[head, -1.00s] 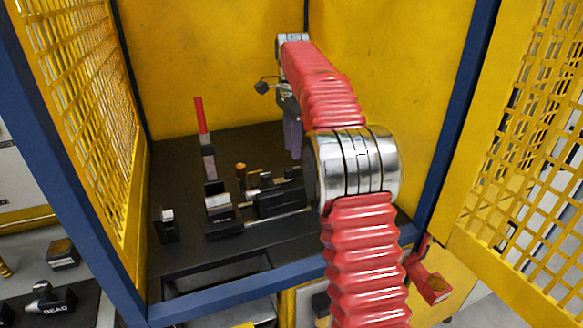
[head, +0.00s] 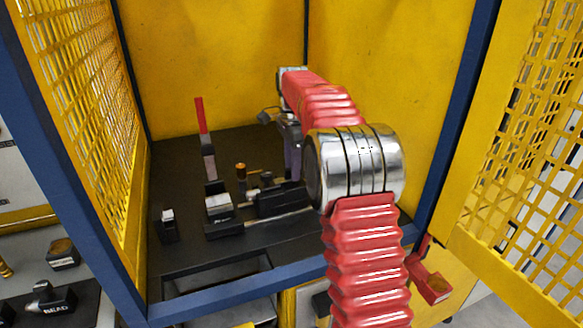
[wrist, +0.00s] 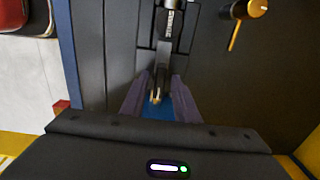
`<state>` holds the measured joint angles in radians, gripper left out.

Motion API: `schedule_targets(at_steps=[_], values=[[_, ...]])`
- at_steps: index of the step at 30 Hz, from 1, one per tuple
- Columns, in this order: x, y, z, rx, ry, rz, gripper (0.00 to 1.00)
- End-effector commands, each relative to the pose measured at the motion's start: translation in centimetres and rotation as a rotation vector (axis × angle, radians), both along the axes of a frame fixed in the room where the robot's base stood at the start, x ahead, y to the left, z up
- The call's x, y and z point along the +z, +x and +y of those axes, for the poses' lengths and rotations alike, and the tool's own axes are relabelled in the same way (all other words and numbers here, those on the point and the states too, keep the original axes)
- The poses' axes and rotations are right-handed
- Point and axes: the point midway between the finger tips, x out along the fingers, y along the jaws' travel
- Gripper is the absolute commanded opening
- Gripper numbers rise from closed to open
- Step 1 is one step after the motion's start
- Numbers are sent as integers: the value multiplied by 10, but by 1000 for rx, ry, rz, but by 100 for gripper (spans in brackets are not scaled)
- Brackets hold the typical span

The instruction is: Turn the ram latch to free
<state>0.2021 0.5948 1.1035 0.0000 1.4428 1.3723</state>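The ram latch is not labelled, so I cannot tell for certain which part it is. A dark post with a brass top (head: 241,170) stands on the bench with a thin brass bar beside it; the post shows in the wrist view (wrist: 246,10) at the top right. My gripper (head: 295,170) points down behind the black block (head: 280,200), partly hidden by my arm. In the wrist view my gripper (wrist: 159,82) has its two purple-grey fingers apart. A metal rod end (wrist: 159,88) shows between them; contact is not clear.
A red-handled lever (head: 203,125) stands upright at the left rear. Two small black blocks with pale tops, one of them here (head: 221,212), stand at front left. Yellow mesh panels (head: 85,110) and blue frame posts enclose the bench.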

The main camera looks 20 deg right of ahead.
Motion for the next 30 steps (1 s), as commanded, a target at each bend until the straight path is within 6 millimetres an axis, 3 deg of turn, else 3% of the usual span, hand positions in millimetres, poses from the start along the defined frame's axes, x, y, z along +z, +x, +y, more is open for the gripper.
schedule_targets(at_steps=[12, 16, 30], values=[[0, 0, 0, 0, 0, 0, 0], [0, 0, 6, 2, 0, -1, 0], [0, 0, 0, 86, 1, -2, 0]])
